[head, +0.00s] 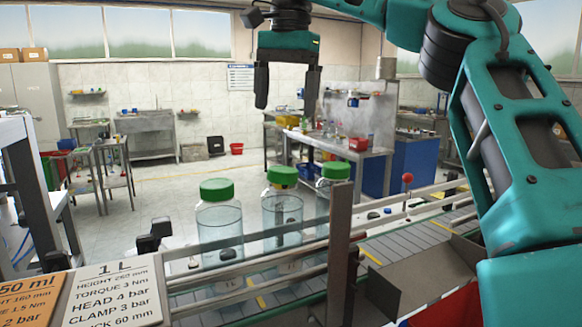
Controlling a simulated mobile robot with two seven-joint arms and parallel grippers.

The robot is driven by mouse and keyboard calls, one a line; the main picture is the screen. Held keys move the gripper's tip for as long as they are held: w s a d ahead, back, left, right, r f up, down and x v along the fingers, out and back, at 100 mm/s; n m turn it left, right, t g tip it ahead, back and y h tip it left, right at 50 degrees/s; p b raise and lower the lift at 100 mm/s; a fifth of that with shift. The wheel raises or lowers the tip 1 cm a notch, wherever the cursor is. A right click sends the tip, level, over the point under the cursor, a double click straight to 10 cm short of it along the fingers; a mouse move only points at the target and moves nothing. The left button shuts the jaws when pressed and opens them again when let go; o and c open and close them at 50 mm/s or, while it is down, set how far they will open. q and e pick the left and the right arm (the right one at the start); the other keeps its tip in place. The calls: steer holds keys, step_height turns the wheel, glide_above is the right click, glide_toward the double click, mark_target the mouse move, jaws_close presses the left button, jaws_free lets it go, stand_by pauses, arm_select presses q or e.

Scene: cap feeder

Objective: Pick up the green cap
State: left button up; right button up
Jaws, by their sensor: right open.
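Three clear bottles with green caps stand in a row beyond the metal rails. The left green cap (217,190) is on the nearest-looking bottle (220,232). The middle green cap (282,175) and the right green cap (335,170) sit on the other two bottles; the right bottle is partly hidden by a rail post. I cannot make out a loose green cap. My right gripper (285,106) is open and empty, pointing down above the bottles, well clear of the caps. My left gripper does not show.
An open grey tray (430,275) lies at lower right, beside my right arm. Orange and cream label plates (115,290) are at lower left. A red-knobbed lever (407,178) stands by the conveyor.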

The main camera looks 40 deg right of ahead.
mark_target(281, 170)
steer(key=f, duration=0.8)
steer(key=w+f, duration=0.1)
steer(key=f, duration=0.3)
steer(key=shift+f, duration=0.4)
steer(key=c, duration=1.1)
